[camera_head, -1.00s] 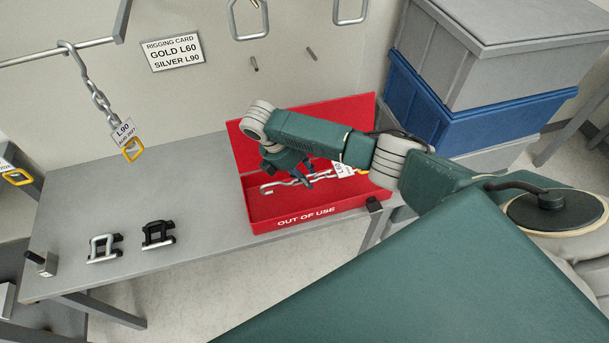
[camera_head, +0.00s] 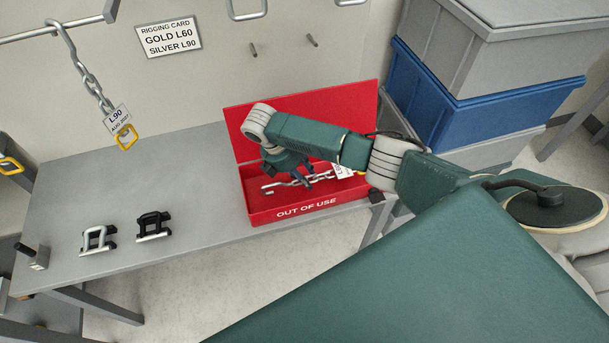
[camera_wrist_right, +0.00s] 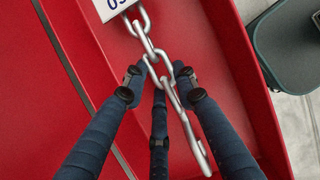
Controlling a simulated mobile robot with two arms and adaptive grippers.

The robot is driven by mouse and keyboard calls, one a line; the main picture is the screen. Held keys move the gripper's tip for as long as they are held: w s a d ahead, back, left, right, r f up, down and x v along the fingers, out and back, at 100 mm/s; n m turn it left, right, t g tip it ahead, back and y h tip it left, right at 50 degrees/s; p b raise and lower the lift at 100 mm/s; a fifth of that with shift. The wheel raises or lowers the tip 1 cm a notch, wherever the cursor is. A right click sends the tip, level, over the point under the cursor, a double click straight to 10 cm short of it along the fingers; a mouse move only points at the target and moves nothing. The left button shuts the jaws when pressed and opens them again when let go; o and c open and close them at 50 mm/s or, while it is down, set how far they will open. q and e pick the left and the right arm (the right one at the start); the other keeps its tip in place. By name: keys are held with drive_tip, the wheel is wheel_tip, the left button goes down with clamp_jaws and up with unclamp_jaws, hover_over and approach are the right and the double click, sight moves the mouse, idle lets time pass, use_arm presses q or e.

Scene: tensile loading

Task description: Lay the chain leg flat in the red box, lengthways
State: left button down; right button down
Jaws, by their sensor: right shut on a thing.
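The silver chain leg (camera_head: 300,182) is stretched lengthways along the open red box (camera_head: 262,216), within its walls. Its hook end is at the left; its white tag (camera_head: 343,171) and yellow link are at the right. My right gripper (camera_head: 297,174) reaches down over the box and is shut on the chain's middle. In the right wrist view, the fingers (camera_wrist_right: 158,78) close around the chain (camera_wrist_right: 150,45) above the red floor. I cannot tell whether the chain touches the floor. The forearm hides part of the box and lid. My left gripper is out of view.
Another chain (camera_head: 92,80) with an L90 tag hangs from a rail at the left. A silver shackle (camera_head: 97,240) and a black one (camera_head: 153,226) stand on the grey table (camera_head: 130,175). Blue and grey crates (camera_head: 450,95) are stacked at the right.

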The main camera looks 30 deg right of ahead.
drive_tip(key=c, duration=1.3)
unclamp_jaws()
drive_tip(key=shift+r, duration=0.1)
drive_tip(key=shift+s+d+r+p+v, duration=0.25)
drive_tip(key=shift+d+p+v, duration=0.5)
drive_tip(key=shift+p+v, duration=2.45)
drive_tip(key=shift+s+d+r+p+v, duration=0.1)
drive_tip(key=shift+d+r+p+v, duration=0.55)
drive_tip(key=shift+v, duration=4.45)
drive_tip(key=shift+s+d+p+v, duration=0.15)
drive_tip(key=shift+d+p+v, duration=0.7)
drive_tip(key=shift+p+v, duration=2.6)
drive_tip(key=shift+a+r+b, duration=0.25)
drive_tip(key=shift+r+b, duration=0.4)
drive_tip(key=shift+b, duration=0.1)
